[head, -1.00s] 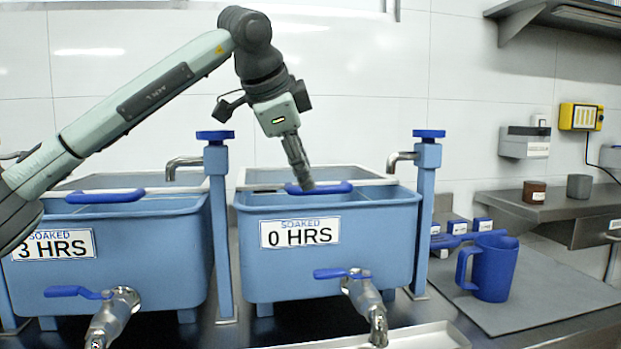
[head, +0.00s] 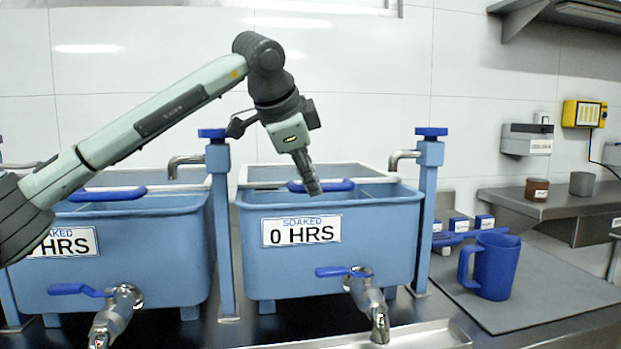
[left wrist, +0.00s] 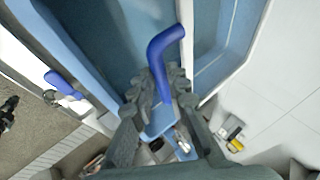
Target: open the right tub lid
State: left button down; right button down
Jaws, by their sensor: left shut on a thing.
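The right tub (head: 370,240) is blue and labelled "0 HRS". A thin pale frame runs around its top, and the blue lid handle (head: 340,185) lies at its front edge. My left gripper (head: 314,190) comes down from above onto this handle. In the left wrist view the bent blue handle (left wrist: 168,48) passes between my gripper's dark fingers (left wrist: 160,88), which are shut on it. The lid looks low over the tub; I cannot tell whether it is slightly raised. My right gripper is not in view.
The left tub (head: 150,250) has a similar handle (head: 108,194). Blue posts (head: 220,230) with taps flank the right tub, and a drain valve (head: 365,290) sticks out in front. A blue jug (head: 495,268) stands on a grey mat (head: 545,285) at right.

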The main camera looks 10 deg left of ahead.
pick_arm(q)
jog(key=shift+r, duration=0.1)
